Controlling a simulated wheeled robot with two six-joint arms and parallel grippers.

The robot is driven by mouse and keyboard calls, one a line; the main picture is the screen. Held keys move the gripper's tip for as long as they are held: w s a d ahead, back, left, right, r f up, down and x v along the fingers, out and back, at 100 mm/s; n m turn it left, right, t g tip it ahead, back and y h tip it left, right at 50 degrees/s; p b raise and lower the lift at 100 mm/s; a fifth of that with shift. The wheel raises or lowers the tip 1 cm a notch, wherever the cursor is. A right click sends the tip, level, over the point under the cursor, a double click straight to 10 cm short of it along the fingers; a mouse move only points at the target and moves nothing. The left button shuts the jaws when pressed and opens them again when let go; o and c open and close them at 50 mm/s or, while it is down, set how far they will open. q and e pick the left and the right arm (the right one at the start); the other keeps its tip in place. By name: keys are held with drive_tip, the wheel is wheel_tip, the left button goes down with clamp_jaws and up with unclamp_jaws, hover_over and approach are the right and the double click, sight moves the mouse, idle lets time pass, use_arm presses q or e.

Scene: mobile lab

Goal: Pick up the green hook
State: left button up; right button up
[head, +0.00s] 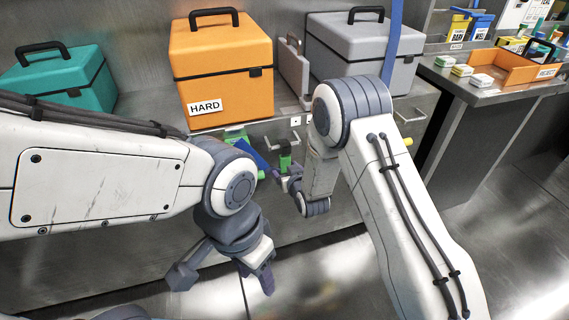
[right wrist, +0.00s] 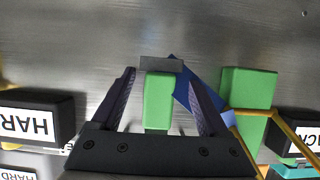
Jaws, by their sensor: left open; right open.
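A green piece (head: 285,160), which I take to be the green hook, stands at the front of the bench below the orange case. In the right wrist view the green piece (right wrist: 158,100) is between the two fingers, with small gaps at its sides and a grey plate at its far end. Its hook shape cannot be made out. My right gripper (head: 287,174) is open around it; it also shows in the right wrist view (right wrist: 163,78). My left gripper (head: 226,274) is open and empty, low in front of the bench.
A second green block (right wrist: 248,88) and a blue piece (right wrist: 188,92) are close beside the right gripper. The orange case (head: 222,70), teal case (head: 62,78) and grey case (head: 362,50) stand behind. A side table (head: 470,92) with an orange tray (head: 505,68) is at right.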

drive_tip(key=shift+w+a+f, duration=0.1)
drive_tip(key=shift+w, duration=0.1)
clamp_jaws()
idle(0.3)
